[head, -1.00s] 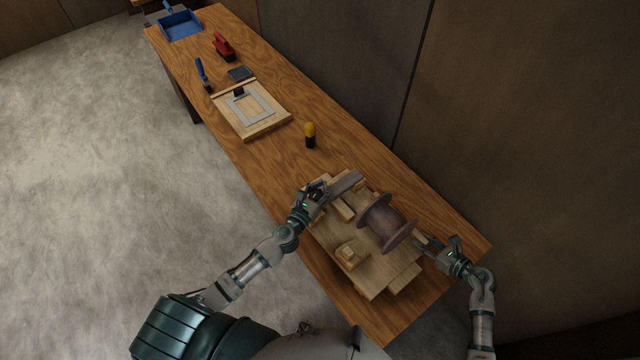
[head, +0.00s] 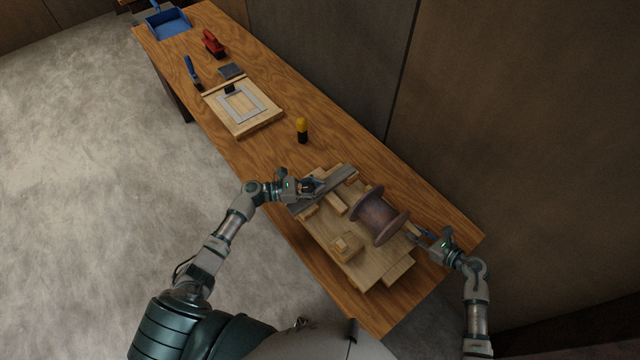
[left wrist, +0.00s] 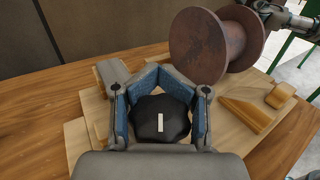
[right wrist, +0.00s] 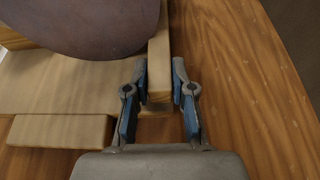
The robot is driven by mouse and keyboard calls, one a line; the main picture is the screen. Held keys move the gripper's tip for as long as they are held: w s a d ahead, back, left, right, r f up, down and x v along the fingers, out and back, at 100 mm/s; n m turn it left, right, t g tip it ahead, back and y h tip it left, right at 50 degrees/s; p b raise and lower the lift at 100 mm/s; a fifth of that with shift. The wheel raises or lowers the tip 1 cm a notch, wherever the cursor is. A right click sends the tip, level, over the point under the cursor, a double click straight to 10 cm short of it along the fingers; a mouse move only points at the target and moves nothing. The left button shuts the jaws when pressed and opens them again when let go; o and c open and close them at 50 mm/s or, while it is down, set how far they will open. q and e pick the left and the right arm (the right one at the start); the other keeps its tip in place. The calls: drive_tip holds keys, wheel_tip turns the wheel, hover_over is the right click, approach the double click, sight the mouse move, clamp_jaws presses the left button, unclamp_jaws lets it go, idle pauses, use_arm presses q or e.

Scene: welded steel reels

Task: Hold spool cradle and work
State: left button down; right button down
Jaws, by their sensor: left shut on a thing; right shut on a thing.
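The brown steel spool (head: 378,214) sits on the wooden cradle (head: 372,268), and shows close in the left wrist view (left wrist: 200,48). My left gripper (head: 312,186) is at the cradle's far left end, beside a grey metal bar (head: 338,178). In the left wrist view its blue-padded fingers (left wrist: 160,110) are shut around a black lobed knob (left wrist: 150,112). My right gripper (head: 414,236) is at the cradle's right side. In the right wrist view its fingers (right wrist: 158,90) are shut on a wooden bar (right wrist: 158,65) of the cradle, next to the spool's flange (right wrist: 80,25).
Along the bench (head: 270,165) stand a yellow-and-black tool (head: 301,130), a wooden board with a grey frame (head: 242,104), a dark pad (head: 231,71), a blue-handled tool (head: 192,72), a red object (head: 212,43) and a blue bin (head: 168,24). A wall runs behind.

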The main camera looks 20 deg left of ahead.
use_arm(q)
drive_tip(key=c, duration=1.9)
unclamp_jaws()
drive_tip(key=m+g, duration=0.1)
drive_tip(key=g, duration=0.1)
drive_tip(key=m+g+h, duration=0.1)
drive_tip(key=g, duration=0.1)
drive_tip(key=a+m+g+h, duration=0.1)
drive_tip(key=m+g, duration=0.1)
drive_tip(key=shift+s+r, duration=0.1)
drive_tip(key=shift+r, duration=0.05)
drive_tip(key=shift+o, duration=0.4)
drive_tip(key=shift+s+m+g, duration=0.2)
drive_tip(key=shift+m+g, duration=0.55)
drive_tip(key=shift+g, duration=0.45)
drive_tip(key=shift+s+m+g, duration=0.2)
drive_tip(key=shift+m+g, duration=0.55)
drive_tip(key=shift+g, duration=0.45)
drive_tip(key=shift+s+g, duration=0.1)
drive_tip(key=shift+g, duration=0.2)
drive_tip(key=o, duration=1)
drive_tip(key=shift+d, duration=0.1)
drive_tip(key=shift+o, duration=0.2)
drive_tip(key=shift+d, duration=0.1)
wheel_tip(320, 180, up, 10)
drive_tip(key=shift+f, duration=0.2)
